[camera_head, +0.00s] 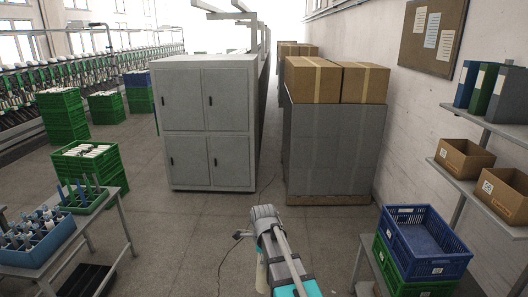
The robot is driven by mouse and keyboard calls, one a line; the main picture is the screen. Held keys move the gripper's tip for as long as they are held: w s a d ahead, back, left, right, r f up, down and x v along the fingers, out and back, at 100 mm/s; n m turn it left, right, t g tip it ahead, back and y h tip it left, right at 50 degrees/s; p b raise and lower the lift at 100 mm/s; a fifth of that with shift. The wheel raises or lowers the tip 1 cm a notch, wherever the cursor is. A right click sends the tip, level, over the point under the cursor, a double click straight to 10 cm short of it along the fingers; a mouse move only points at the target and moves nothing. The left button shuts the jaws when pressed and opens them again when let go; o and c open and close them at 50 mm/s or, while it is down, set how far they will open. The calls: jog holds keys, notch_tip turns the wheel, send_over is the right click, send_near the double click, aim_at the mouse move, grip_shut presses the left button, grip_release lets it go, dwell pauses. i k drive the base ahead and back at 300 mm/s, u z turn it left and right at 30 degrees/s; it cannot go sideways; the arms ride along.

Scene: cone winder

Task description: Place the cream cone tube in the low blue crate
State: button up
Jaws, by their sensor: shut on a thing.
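My arm reaches up from the bottom middle of the head view, with grey and cyan links. Its far end is a rounded grey part, and I make out no gripper fingers there. A pale cream sliver (261,272) shows along the left side of the arm. I cannot tell whether it is the cream cone tube or part of my arm. An open blue crate (434,268) sits at the lower right, on top of a green crate (390,272). The part of its inside that I see looks empty.
A blue tray (45,262) of tubes stands on a table at the left, near green crates (66,118). A grey cabinet (207,122) and a wrapped pallet load (333,145) stand ahead. Shelves (475,180) with cardboard bins overhang the right. The middle floor is open, with a thin cable.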

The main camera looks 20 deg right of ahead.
aim_at(410, 236)
jog(key=z, duration=0.1)
jog(key=i, duration=0.7)
jog(key=z, duration=0.6)
jog(key=i, duration=0.6)
jog(key=z, duration=0.85)
jog(key=i, duration=0.75)
jog(key=z, duration=0.45)
jog(key=k, duration=0.95)
jog(key=z, duration=0.1)
jog(key=i, duration=0.3)
jog(key=z, duration=0.05)
